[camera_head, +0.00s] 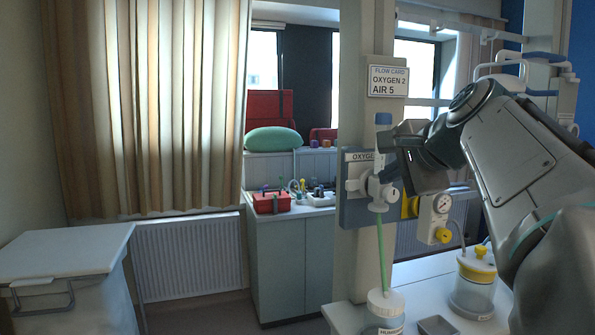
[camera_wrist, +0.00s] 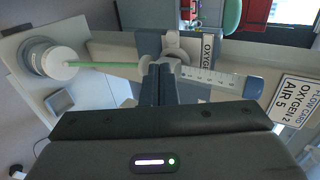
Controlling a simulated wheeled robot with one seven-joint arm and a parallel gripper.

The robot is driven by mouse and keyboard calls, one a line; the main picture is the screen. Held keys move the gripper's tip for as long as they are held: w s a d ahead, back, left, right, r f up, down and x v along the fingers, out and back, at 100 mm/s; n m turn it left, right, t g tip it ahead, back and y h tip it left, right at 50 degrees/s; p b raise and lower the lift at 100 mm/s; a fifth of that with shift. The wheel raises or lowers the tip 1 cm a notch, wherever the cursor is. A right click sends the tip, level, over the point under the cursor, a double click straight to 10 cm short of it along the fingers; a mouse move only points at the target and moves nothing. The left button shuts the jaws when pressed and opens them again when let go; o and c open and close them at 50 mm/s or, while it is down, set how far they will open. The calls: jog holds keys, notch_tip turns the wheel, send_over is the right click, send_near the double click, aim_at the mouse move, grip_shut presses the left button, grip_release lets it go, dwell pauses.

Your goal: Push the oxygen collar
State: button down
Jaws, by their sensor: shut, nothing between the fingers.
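The oxygen outlet is a blue-grey plate (camera_head: 349,212) labelled OXYGEN on a pale post. A white flowmeter body (camera_head: 376,194) with a round knob stands out from it, and its blue-capped tube (camera_head: 383,119) rises in front of the post. In the wrist view a white round fitting, apparently the oxygen collar (camera_wrist: 173,40), shows just beyond my fingertips. My gripper (camera_head: 388,142) is shut and empty beside the flowmeter tube; it also shows in the wrist view (camera_wrist: 158,64). I cannot tell whether the fingertips touch the fitting. The collar is partly hidden by the flowmeter in the head view.
A green tube (camera_head: 381,250) runs down to a white-lidded humidifier bottle (camera_head: 385,304). A gauge with a yellow knob (camera_head: 442,236) and a yellow-lidded jar (camera_head: 475,281) are close on the right. A flow card (camera_head: 388,81) is above. A white-topped cabinet (camera_head: 62,248) stands left.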

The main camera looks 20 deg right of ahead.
jog(key=p, duration=0.1)
send_near(352, 183)
notch_tip(352, 183, down, 4)
jog(key=w, duration=0.1)
jog(key=w+p, duration=0.1)
jog(key=w, duration=0.2)
jog(key=shift+r, duration=0.15)
jog(key=shift+w+a+p, duration=0.1)
jog(key=shift+w+p, duration=0.2)
jog(key=shift+w, duration=0.5)
jog(key=shift+w, duration=0.85)
jog(key=shift+s, duration=0.15)
